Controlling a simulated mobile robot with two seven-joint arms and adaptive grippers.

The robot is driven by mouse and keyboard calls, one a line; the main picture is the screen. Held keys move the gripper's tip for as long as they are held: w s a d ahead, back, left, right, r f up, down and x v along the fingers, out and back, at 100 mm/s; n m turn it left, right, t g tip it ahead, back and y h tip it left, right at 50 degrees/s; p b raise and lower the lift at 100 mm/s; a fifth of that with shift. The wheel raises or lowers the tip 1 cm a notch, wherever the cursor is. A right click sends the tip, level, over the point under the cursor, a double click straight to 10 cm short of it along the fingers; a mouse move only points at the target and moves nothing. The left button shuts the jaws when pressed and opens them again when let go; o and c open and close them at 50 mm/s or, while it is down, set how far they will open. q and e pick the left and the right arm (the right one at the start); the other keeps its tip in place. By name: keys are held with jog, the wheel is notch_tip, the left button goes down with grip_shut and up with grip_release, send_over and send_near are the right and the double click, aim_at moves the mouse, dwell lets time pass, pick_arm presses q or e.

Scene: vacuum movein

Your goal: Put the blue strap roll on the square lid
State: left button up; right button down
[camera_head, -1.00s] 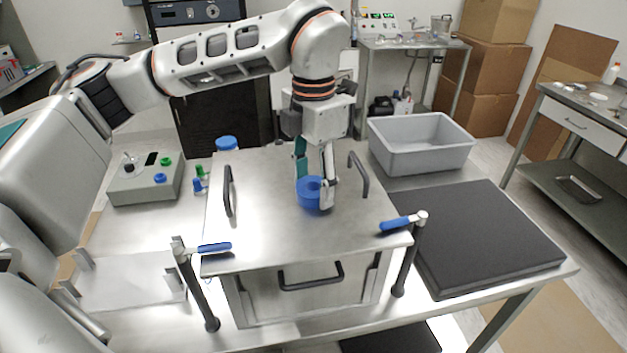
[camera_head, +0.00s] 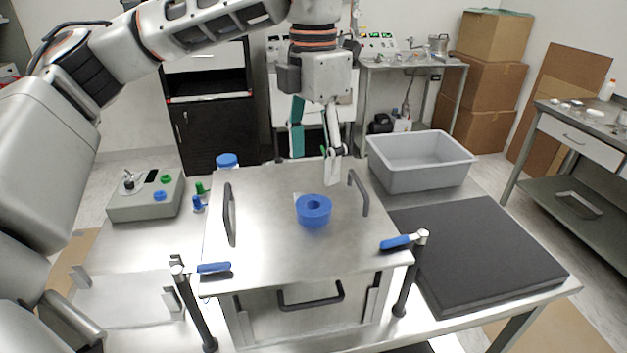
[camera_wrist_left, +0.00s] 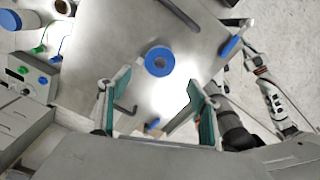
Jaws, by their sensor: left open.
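The blue strap roll (camera_head: 313,210) lies flat on the square metal lid (camera_head: 262,240), right of its middle, with its hole facing up. The lid sits on a metal box and has a dark handle near its left and right edges. My left gripper (camera_head: 316,168) is open and empty, above and behind the roll, apart from it. In the left wrist view the roll (camera_wrist_left: 159,61) lies on the lid (camera_wrist_left: 105,45), beyond the two spread fingers (camera_wrist_left: 158,112). My right gripper is not in the head view.
Two blue-handled clamps (camera_head: 402,242) stand at the lid's front corners. A grey bin (camera_head: 420,165) and a black pad (camera_head: 480,250) are on the right. A control box (camera_head: 146,198) and a blue-capped jar (camera_head: 227,161) are on the left.

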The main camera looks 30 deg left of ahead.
pick_arm(q)
jog(key=shift+r, duration=1.45)
